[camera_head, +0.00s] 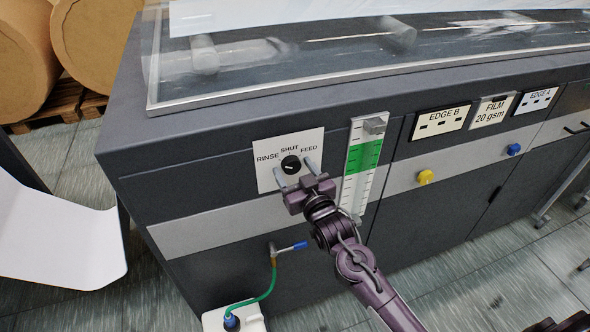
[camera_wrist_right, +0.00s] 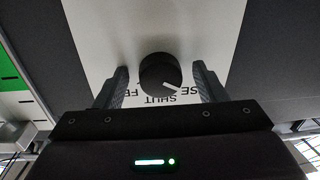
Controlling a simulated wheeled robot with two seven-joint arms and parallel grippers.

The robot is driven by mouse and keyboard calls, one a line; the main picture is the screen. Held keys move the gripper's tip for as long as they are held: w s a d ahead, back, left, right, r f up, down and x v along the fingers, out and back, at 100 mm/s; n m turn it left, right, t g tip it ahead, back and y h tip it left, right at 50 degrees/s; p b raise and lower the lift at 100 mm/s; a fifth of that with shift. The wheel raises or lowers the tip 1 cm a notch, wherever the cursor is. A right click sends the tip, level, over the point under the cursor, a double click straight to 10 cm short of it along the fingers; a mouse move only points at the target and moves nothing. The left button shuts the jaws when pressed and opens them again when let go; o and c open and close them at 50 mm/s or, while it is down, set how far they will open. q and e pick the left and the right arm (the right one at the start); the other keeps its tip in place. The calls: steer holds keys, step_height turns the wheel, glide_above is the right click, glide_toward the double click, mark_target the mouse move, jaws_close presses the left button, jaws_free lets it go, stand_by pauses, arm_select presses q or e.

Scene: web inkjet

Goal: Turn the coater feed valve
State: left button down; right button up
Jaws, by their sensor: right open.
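The coater feed valve is a round black knob (camera_head: 291,165) on a white plate (camera_head: 265,178) marked RINSE, SHUT and FEED. The knob also shows in the right wrist view (camera_wrist_right: 160,74), where its white pointer slants toward the SHUT and RINSE side. My right gripper (camera_head: 297,172) is open in front of the plate. Its fingers (camera_wrist_right: 160,83) stand on either side of the knob, with a visible gap on both sides. The gripper body hides the plate's lower right part. My left gripper is not in view.
A gauge with a green band (camera_head: 364,156) stands just right of the plate. A yellow knob (camera_head: 425,177) and a blue knob (camera_head: 514,149) stick out farther right. A blue-handled tap (camera_head: 290,247) with a green hose (camera_head: 262,292) is below. Brown rolls (camera_head: 95,40) stand behind left.

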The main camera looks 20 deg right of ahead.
steer(key=c, duration=1)
steer(key=shift+o, duration=0.2)
steer(key=shift+m, duration=0.3)
steer(key=m, duration=1.1)
steer(key=shift+a+m+t+p, duration=0.15)
steer(key=shift+m+t+p, duration=0.15)
steer(key=shift+t+p, duration=0.1)
